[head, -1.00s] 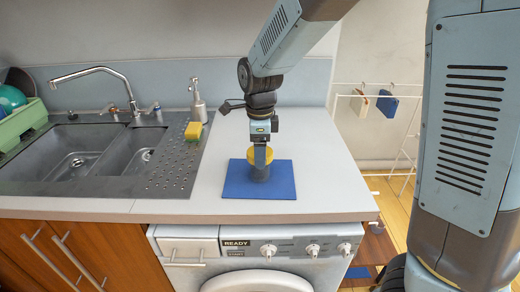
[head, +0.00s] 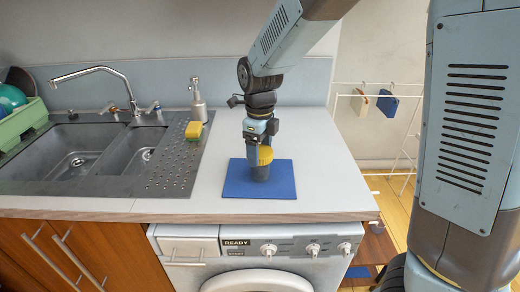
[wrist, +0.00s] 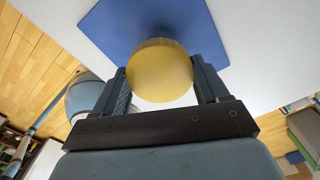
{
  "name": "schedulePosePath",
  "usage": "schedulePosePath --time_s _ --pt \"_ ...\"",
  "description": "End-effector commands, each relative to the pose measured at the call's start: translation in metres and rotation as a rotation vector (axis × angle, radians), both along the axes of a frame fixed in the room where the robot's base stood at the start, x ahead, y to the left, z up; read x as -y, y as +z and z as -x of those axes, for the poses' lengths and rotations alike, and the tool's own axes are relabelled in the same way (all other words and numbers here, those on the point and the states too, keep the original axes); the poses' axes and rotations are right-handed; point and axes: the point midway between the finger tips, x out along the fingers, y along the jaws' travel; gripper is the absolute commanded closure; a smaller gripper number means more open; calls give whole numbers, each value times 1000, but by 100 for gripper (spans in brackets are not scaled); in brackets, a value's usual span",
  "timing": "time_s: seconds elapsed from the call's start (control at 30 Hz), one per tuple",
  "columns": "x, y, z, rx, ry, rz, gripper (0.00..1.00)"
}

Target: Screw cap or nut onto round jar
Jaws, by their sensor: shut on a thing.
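The yellow round cap (head: 265,155) sits on top of the dark round jar (head: 259,172), which stands on the blue mat (head: 236,182) on the countertop. In the wrist view the cap (wrist: 160,72) shows as a gold disc between the two fingers. My gripper (head: 258,156) reaches down from above and is shut on the cap, with a finger at each side. The jar is mostly hidden under the cap in the wrist view. How far the cap is threaded cannot be told.
A double sink (head: 75,150) with a faucet lies to the left. A yellow sponge (head: 193,131) and a soap dispenser (head: 198,100) stand near its right edge. The countertop (head: 330,165) right of the mat is clear.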

Motion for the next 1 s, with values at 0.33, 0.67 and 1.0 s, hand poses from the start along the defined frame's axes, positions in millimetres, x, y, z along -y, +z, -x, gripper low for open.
schedulePosePath --time_s 0.33,0.67,1.0 --pt "0 -1 0 0 -302 0 63" --pt "0 -1 0 0 -335 0 63" --pt "-1 -1 1 1 -518 1 63"
